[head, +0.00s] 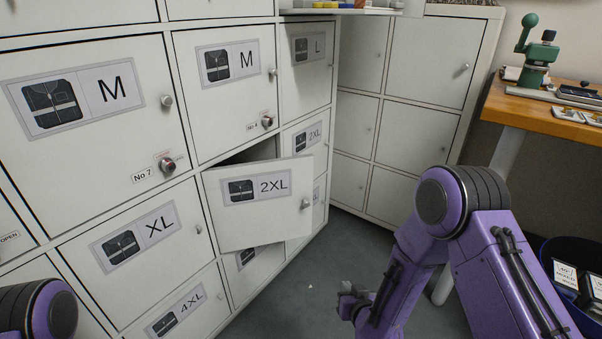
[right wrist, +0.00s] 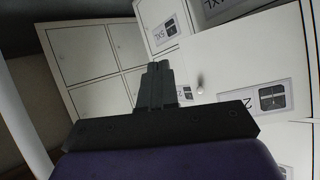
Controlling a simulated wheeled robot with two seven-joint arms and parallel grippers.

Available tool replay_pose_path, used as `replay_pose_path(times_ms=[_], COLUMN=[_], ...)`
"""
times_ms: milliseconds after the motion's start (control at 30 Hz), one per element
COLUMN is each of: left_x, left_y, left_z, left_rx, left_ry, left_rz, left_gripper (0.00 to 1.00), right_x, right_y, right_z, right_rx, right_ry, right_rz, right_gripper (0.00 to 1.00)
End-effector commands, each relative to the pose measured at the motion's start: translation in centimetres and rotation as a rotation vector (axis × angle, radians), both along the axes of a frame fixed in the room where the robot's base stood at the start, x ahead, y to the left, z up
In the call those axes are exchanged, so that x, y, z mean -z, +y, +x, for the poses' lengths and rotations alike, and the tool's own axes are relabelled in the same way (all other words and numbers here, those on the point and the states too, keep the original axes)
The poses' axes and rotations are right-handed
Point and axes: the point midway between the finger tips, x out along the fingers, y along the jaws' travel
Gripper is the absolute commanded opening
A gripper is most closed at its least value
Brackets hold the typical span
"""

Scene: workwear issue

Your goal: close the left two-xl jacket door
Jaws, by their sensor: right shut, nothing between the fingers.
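The left 2XL jacket door (head: 240,227) stands partly open in the head view. It has a jacket picture label and a small round knob at its right side. A dark gap shows above its top edge. My left gripper is out of view.
Shut doors marked M (head: 100,140), XL (head: 165,255) and 4XL surround the open one. Another 2XL door (head: 304,148) is to its right. Plain white lockers (head: 420,125) stand behind. A wooden table (head: 540,118) and a dark blue bin (head: 560,250) are at right. Grey floor is clear between.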

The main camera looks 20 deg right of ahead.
Motion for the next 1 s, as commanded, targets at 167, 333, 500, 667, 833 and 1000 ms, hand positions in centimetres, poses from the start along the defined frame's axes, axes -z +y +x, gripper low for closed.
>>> replay_pose_path(times_ms=[167, 333, 500, 667, 833, 1000], left_x=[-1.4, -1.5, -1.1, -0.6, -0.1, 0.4], left_y=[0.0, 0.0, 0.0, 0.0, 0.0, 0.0], left_z=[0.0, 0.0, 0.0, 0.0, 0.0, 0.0], left_rx=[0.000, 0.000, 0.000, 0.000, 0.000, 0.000], left_ry=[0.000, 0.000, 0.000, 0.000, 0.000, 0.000], left_rz=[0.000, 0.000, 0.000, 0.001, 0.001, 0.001], left_gripper=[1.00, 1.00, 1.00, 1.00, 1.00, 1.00], right_x=[-14.7, -19.4, -19.3, -19.2, -19.1, -19.1], right_y=[1.5, 1.9, 1.9, 2.0, 2.0, 2.1], right_z=[10.2, 12.7, 15.2, 18.7, 22.4, 25.1], right_rx=[-0.114, -0.140, -0.139, -0.140, -0.139, -0.140], right_ry=[-0.381, -0.500, -0.502, -0.500, -0.500, -0.498], right_rz=[-0.117, -0.169, -0.170, -0.170, -0.169, -0.169], right_gripper=[0.00, 0.00, 0.00, 0.00, 0.00, 0.00])
